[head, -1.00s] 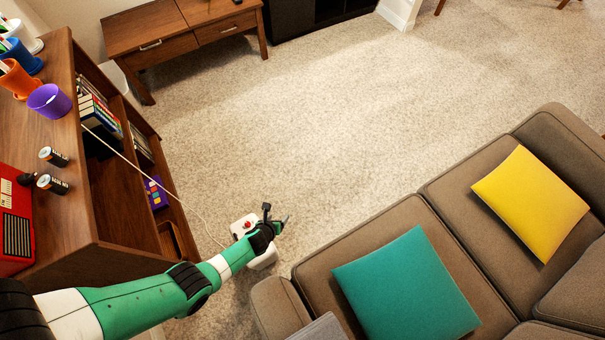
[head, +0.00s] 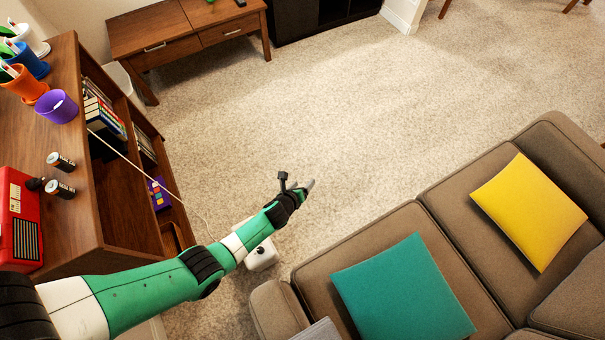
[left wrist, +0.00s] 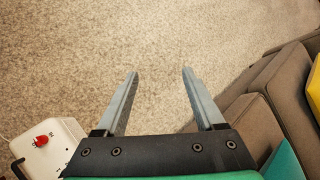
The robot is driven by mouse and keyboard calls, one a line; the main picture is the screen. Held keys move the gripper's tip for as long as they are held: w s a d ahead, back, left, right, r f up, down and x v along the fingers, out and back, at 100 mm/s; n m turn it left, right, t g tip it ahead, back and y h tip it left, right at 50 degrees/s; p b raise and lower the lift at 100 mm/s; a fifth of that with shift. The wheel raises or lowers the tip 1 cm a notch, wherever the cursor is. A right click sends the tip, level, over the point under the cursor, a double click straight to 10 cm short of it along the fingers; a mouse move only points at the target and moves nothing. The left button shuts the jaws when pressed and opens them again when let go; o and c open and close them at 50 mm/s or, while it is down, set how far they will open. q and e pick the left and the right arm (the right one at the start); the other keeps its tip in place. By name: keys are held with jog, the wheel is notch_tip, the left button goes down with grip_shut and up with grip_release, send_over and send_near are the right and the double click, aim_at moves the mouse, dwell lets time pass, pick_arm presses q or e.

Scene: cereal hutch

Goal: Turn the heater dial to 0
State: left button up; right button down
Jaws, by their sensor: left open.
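The white heater (head: 262,256) stands on the carpet between the hutch and the sofa, partly hidden under my left arm in the head view. In the left wrist view the heater (left wrist: 50,150) is at the lower left, with its red dial (left wrist: 41,141) on the top face and small marks around it too small to read. My left gripper (head: 307,187) is open and empty, beyond the heater and above bare carpet. In the left wrist view its two fingers (left wrist: 160,75) are spread apart, with the heater to their left. My right gripper is not in view.
A wooden hutch (head: 115,203) with cups, batteries and a red radio (head: 20,222) stands at the left. A cord runs from it down toward the heater. A brown sofa (head: 395,222) with green and yellow pillows fills the right. Open carpet (head: 320,110) lies beyond.

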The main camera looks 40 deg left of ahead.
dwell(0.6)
pick_arm(q)
jog(key=n+g+h+b, duration=0.1)
jog(key=n+g+b, duration=0.35)
jog(key=n, duration=2.55)
send_near(259, 251)
jog(key=shift+g, duration=0.25)
jog(key=b+x, duration=0.7)
jog(key=x, duration=0.2)
jog(key=shift+w+f+b, duration=0.2)
jog(key=shift+f+b, duration=0.05)
jog(key=shift+b, duration=0.15)
jog(key=shift+r, duration=0.1)
